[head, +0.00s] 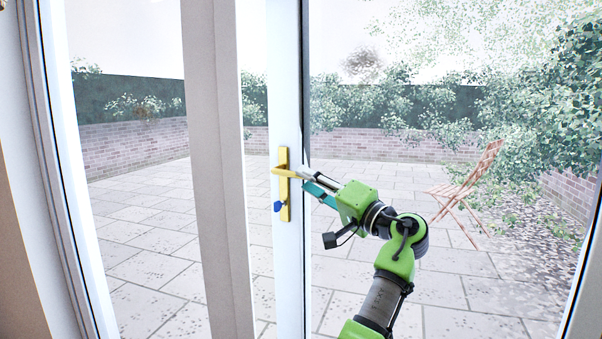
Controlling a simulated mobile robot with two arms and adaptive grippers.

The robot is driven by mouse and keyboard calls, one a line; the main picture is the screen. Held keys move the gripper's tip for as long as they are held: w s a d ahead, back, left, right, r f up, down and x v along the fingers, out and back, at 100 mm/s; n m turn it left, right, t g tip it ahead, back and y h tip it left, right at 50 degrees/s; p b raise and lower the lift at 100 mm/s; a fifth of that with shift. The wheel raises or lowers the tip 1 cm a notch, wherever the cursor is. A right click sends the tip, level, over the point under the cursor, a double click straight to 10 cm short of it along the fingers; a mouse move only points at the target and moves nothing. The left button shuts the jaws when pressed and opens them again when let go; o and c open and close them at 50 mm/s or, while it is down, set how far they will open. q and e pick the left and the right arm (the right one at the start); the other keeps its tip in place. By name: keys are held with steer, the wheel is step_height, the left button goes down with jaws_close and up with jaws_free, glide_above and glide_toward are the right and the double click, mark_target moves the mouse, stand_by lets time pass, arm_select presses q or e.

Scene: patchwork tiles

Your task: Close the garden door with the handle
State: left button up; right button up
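The garden door is a glazed leaf with a narrow white stile (287,262). It appears to stand ajar, with a strip of garden showing between the stile and the white post (218,200) to its left. A yellow lever handle (284,172) sits on a yellow plate on the stile, with a blue key or knob (278,206) below it.
A fixed glass pane and white frame (62,170) stand at the left. Outside are grey paving (150,240), a low brick wall, bushes (560,90) and a folding chair (466,190) at the right.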

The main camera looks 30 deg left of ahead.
arm_select(q)
steer(key=shift+x, duration=2.75)
